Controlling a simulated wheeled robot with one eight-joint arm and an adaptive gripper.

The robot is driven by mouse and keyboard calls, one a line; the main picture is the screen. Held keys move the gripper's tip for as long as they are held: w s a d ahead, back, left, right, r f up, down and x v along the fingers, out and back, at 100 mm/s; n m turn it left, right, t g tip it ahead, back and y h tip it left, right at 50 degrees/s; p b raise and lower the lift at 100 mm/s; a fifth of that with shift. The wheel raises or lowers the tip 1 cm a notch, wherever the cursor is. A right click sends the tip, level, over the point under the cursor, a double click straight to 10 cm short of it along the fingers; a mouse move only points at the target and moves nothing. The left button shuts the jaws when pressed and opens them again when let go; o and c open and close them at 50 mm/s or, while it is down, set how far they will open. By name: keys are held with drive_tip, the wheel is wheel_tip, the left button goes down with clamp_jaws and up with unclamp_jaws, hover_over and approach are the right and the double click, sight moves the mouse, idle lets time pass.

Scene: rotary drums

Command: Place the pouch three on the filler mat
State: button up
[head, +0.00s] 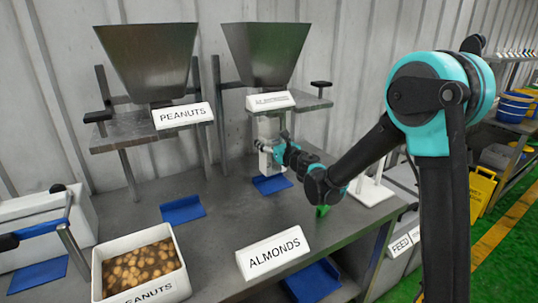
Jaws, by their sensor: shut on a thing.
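My gripper (272,152) is at the filler under the right hopper. It is shut on a pale pouch (267,128), which I take to be pouch three; no number on it is readable. The pouch looks upright, and its lower part is partly hidden by the gripper. A blue mat (271,185) lies on the grey table right below the gripper. I cannot tell whether the pouch touches the mat. Another blue mat (182,210) lies bare under the peanuts filler.
The peanuts hopper (150,60) stands at left and another hopper (265,50) above my gripper. A white stand (370,191) and a small green thing (322,211) are right of the gripper.

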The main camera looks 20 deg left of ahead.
sight(269, 154)
drive_tip(key=shift+s+f, duration=0.1)
drive_tip(key=shift+f, duration=2.9)
drive_tip(key=o, duration=1.9)
drive_tip(key=shift+s+d, duration=0.15)
drive_tip(key=shift+d, duration=0.05)
drive_tip(key=v, duration=1.1)
drive_tip(key=shift+s+d, duration=0.2)
